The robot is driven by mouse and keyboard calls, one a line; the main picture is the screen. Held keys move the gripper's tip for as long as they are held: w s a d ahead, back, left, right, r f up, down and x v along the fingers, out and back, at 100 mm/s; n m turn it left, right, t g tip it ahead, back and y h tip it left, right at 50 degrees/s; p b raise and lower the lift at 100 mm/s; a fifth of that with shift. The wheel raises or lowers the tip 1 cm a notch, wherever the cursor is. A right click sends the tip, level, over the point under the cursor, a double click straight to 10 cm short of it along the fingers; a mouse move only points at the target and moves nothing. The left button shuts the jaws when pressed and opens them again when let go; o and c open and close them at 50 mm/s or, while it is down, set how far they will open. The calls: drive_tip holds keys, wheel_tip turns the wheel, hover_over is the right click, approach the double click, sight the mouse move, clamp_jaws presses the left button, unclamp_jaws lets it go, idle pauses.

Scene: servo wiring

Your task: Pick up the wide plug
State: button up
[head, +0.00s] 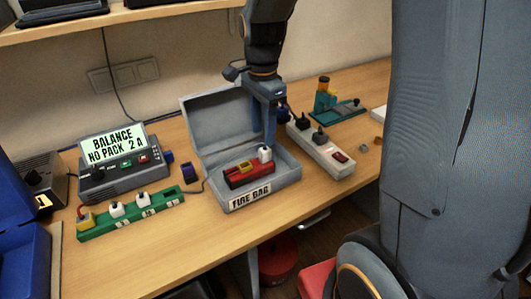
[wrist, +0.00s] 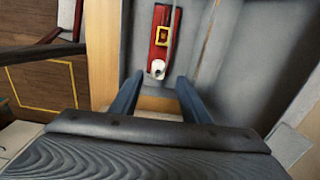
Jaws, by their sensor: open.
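A red pack (head: 249,174) with a yellow label lies in the open grey box (head: 215,191) marked FIRE BAG. A white plug (head: 265,155) sits at its right end. In the wrist view, the white plug (wrist: 157,68) is at the near end of the red pack (wrist: 160,28). My gripper (head: 270,140) points down over the box, close to this plug. In the wrist view my gripper (wrist: 160,76) is open, and the plug appears between its fingertips; contact cannot be told. White plugs (head: 116,209) also stand on a green board. I cannot tell which plug is the wide one.
The raised box lid (head: 222,120) stands behind my gripper. A grey charger (head: 125,170) reads BALANCE NO PACK 2 A. A white power strip (head: 328,152) with dark plugs is right of the box. Bare table (head: 150,245) lies in front of the green board (head: 165,203).

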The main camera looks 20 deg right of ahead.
sight(265, 149)
drive_tip(key=shift+s+d+f+p, duration=0.15)
drive_tip(key=shift+f+p, duration=0.5)
drive_tip(key=shift+f, duration=1.3)
drive_tip(key=shift+w+d+f+p, duration=0.1)
drive_tip(key=shift+f+p, duration=0.55)
drive_tip(key=shift+f, duration=1.3)
clamp_jaws()
drive_tip(key=shift+r, duration=0.1)
drive_tip(key=shift+r+b, duration=1.25)
drive_tip(key=shift+r, duration=3.75)
drive_tip(key=shift+s+d+f, duration=0.1)
